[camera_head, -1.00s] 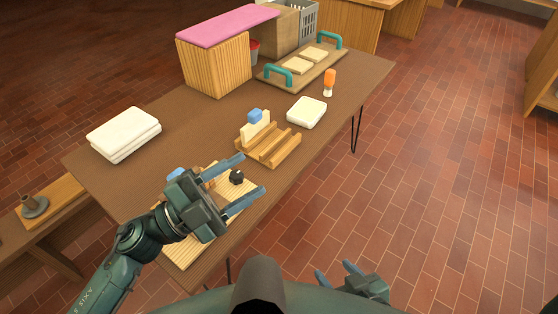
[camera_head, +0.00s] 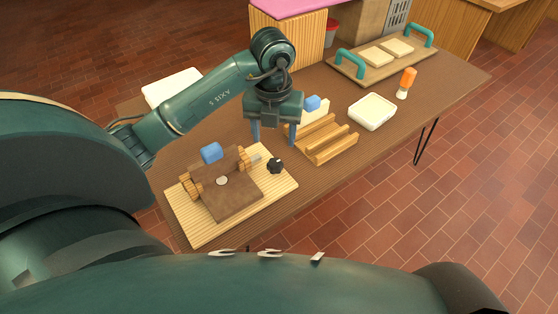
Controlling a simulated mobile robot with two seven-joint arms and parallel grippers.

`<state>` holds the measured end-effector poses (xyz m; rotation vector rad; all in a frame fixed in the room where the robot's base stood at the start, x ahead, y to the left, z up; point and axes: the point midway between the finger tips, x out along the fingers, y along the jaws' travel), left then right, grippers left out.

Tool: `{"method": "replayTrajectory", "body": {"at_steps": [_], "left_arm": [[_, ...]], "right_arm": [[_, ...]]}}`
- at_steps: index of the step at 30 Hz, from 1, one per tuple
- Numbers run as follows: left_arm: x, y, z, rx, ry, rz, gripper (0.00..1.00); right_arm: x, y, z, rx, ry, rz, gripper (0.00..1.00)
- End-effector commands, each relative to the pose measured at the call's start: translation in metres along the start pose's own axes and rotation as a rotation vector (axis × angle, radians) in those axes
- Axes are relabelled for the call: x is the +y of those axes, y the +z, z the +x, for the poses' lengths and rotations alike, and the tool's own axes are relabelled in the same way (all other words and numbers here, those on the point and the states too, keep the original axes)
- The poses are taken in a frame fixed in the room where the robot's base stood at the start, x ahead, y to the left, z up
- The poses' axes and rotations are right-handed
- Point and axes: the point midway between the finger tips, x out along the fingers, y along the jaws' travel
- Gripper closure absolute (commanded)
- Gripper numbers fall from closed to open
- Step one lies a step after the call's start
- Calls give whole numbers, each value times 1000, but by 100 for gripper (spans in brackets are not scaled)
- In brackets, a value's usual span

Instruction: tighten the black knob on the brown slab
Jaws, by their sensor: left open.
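The black knob (camera_head: 275,166) is at the right side of the brown slab (camera_head: 232,198), over the pale ribbed board (camera_head: 195,232). Whether it touches the slab cannot be told. The slab has a round light disc (camera_head: 222,181) on top and wooden ribbed pieces at its sides. A blue block (camera_head: 211,153) stands at its back edge. My left gripper (camera_head: 273,142) points down with its two fingers apart and empty. In the picture it is just above the knob, apart from it. My right gripper is not in view.
The table's front right is bare.

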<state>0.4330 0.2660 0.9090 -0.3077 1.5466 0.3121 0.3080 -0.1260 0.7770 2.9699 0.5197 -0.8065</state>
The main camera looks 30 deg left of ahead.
Motion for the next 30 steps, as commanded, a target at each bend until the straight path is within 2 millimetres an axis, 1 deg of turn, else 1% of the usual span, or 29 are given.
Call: {"method": "replayTrajectory", "body": {"at_steps": [1,9,12,15,18,26,30], "left_arm": [[-1,-2,17,8,-2,-1,41],[0,-2,67,6,-1,1,41],[0,-1,80,5,-2,1,41],[0,-1,88,3,-2,1,41],[0,-1,92,3,-2,2,41],[-1,-1,93,2,-2,2,41],[-1,-1,93,2,-3,2,52]], "right_arm": [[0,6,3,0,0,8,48],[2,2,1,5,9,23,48],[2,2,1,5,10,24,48],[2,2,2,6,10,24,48],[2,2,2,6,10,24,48],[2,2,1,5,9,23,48],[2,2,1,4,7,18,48]]}}
